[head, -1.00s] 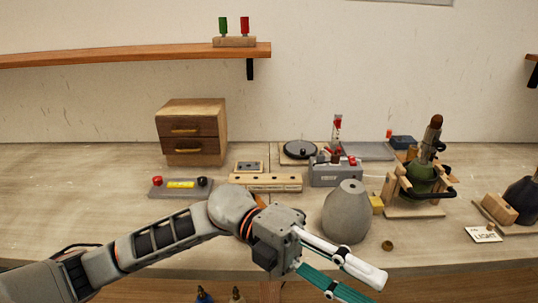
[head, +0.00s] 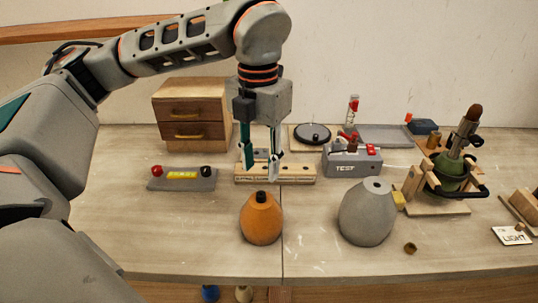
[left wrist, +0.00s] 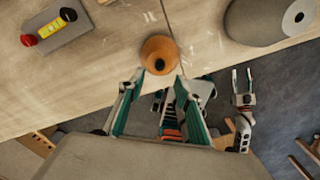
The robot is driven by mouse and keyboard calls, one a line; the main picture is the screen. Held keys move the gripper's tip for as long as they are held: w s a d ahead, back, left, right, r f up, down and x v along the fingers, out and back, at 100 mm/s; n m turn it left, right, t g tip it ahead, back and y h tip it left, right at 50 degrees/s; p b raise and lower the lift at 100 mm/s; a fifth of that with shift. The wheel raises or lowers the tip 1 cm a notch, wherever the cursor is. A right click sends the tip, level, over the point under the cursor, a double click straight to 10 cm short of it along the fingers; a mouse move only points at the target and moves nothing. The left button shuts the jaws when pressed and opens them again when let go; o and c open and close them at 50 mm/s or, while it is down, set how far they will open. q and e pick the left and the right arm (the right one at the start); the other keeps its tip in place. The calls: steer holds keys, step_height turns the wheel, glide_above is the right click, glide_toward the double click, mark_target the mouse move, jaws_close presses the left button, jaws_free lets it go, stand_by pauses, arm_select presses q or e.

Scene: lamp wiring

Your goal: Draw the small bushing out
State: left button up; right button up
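My left gripper (head: 259,168) points down and is open and empty, its two fingers apart. In the left wrist view the open fingers (left wrist: 155,88) frame an orange lamp body (left wrist: 159,48), which lies beyond the tips with a gap. In the head view this orange lamp body (head: 261,220) stands upright with a dark opening or collar at its top. No part is clearly recognisable as the small bushing; a small brass ring (head: 410,248) lies on the table at the right. My right gripper (left wrist: 243,100) shows in the left wrist view with its fingers apart.
A grey lamp body (head: 366,215) stands right of the orange one. Behind are a wooden strip (head: 300,174), a tester box (head: 350,162) and a drawer cabinet (head: 190,115). A wooden stand (head: 440,208) holds a green bottle-like part. The front left table is clear.

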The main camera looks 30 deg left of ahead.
mark_target(261, 194)
arm_select(q)
steer(key=shift+f, duration=3.85)
steer(key=shift+c, duration=0.4)
jaws_close()
steer(key=c, duration=0.6)
jaws_free()
jaws_close()
steer(key=shift+r+p, duration=0.45)
steer(key=shift+r, duration=0.3)
steer(key=shift+r+p, duration=1.35)
steer(key=shift+r, duration=0.65)
